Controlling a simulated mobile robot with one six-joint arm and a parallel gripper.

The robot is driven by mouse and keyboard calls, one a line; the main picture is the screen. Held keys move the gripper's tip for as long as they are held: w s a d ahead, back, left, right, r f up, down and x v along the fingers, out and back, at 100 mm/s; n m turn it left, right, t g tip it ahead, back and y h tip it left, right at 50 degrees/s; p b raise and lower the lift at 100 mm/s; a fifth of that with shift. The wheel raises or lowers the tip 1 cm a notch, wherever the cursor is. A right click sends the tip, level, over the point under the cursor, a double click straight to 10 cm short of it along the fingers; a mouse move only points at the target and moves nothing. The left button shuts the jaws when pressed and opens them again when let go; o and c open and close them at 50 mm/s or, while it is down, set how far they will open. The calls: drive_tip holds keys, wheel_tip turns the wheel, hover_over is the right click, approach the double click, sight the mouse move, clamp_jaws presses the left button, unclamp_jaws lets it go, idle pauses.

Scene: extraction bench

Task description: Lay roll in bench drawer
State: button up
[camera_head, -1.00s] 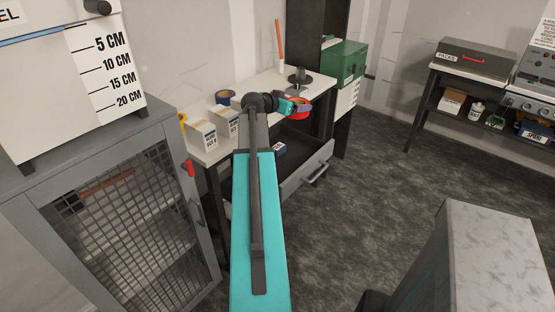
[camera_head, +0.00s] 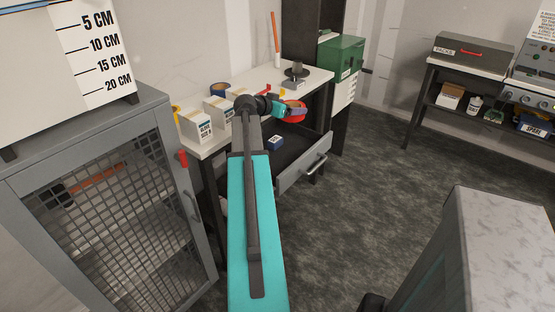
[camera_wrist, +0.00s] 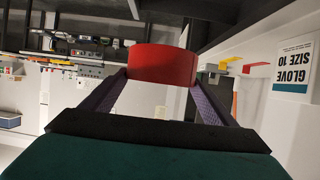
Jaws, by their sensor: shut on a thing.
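A red roll (camera_head: 295,118) is held at the end of my gripper (camera_head: 292,110), over the back right part of the bench drawer. In the wrist view the red roll (camera_wrist: 163,66) sits between my two finger tips, which are shut on it. The bench drawer (camera_head: 303,168) is pulled open, its dark inside showing below and in front of the roll. A small blue box (camera_head: 275,142) lies in the drawer. My arm hides the drawer's left part.
White cartons (camera_head: 196,125) stand on the bench top's left part. A dark stand (camera_head: 295,73) and a green cabinet (camera_head: 342,58) are at the right. A grey mesh-door cabinet (camera_head: 115,200) stands at left.

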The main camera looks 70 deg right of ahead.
drive_tip(key=m+g+b, duration=0.1)
drive_tip(key=b, duration=0.9)
hover_over(288, 160)
wheel_tip(288, 160, down, 11)
drive_tip(key=shift+r, duration=0.2)
drive_tip(key=shift+a, duration=0.1)
drive_tip(key=shift+f, duration=3.15)
drive_tip(key=shift+f+p, duration=0.3)
drive_tip(key=shift+f, duration=1.55)
drive_tip(key=shift+f, duration=0.15)
drive_tip(key=o, duration=0.9)
drive_tip(key=shift+c, duration=0.2)
